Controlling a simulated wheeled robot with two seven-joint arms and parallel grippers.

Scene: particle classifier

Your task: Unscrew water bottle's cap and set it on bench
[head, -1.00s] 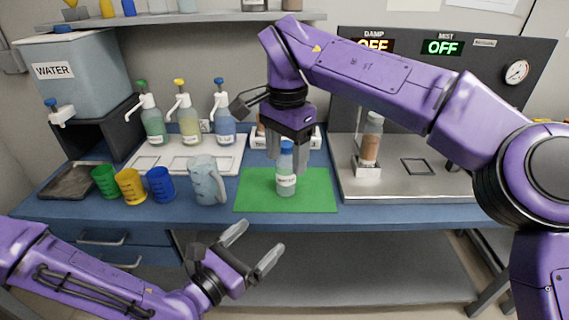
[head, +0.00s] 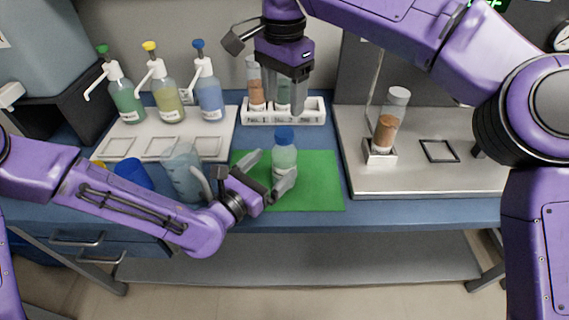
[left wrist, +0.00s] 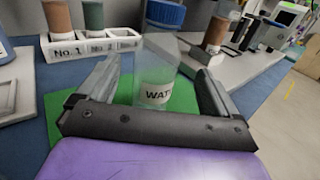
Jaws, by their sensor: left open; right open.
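The water bottle (head: 284,160) stands upright on the green mat (head: 318,188), with its blue cap (head: 284,134) on top. In the left wrist view the bottle (left wrist: 157,75), labelled "WAT…", stands between the fingers of my left gripper (left wrist: 157,90). My left gripper (head: 272,172) is open around the lower part of the bottle, with a finger on each side. My right gripper (head: 287,96) is open above and behind the cap, pointing down and apart from it. Its far finger is partly hidden.
A white rack (head: 312,112) with vials stands behind the mat. A clear pitcher (head: 182,172) and a blue cup (head: 133,174) are left of it, near my left arm. Several pump bottles stand behind them. A metal platform (head: 430,180) with a vial holder is at the right.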

